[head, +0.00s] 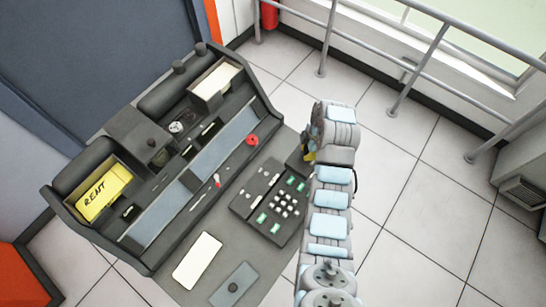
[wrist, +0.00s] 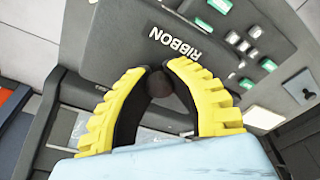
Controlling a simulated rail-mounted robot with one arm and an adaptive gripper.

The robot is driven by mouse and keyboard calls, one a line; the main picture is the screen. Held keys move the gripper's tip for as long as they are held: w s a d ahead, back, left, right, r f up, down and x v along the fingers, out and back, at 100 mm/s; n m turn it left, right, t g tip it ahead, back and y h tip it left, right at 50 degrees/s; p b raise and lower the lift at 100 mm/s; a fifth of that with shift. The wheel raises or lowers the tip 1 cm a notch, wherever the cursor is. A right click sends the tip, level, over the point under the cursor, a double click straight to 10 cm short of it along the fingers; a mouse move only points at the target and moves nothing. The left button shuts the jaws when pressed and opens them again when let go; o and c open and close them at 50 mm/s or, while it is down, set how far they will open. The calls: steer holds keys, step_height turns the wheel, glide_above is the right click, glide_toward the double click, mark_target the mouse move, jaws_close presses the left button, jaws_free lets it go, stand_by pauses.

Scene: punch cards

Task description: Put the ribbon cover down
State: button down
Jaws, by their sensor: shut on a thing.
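The ribbon cover (wrist: 215,55) is a flat dark grey plate with the white word RIBBON on it. My gripper (wrist: 160,84) has its yellow, black-padded fingers closed around the round dark knob (wrist: 159,85) on this cover. In the head view my gripper (head: 308,152) hangs beside the upper right of the keypad, with a dark edge of the cover (head: 295,160) showing at its left. Most of the cover is hidden by my arm there. I cannot tell how high it is above the surface.
A keypad panel (head: 258,190) with white and green keys sits left of my arm. A cream card (head: 197,261) and a grey plate with a dark knob (head: 243,272) lie in front. The machine holds a yellow RENT card (head: 101,196). Bare desk (head: 185,289) shows around the card.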

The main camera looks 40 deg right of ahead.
steer(key=w+f+b, duration=0.2)
steer(key=w+b, duration=0.2)
steer(key=w+d+f+b, duration=0.1)
steer(key=w+f+b, duration=0.2)
steer(key=w+b, duration=0.1)
steer(key=w+d+f+b, duration=0.1)
steer(key=w+f+b, duration=0.2)
steer(key=w+b, duration=0.1)
steer(key=shift+f+b, duration=0.25)
steer(key=shift+b, duration=0.55)
steer(key=shift+f, duration=0.25)
steer(key=shift+w, duration=0.1)
steer(key=shift+w+f, duration=0.2)
steer(key=shift+f, duration=0.1)
steer(key=shift+f+b, duration=0.6)
steer(key=shift+f, duration=0.85)
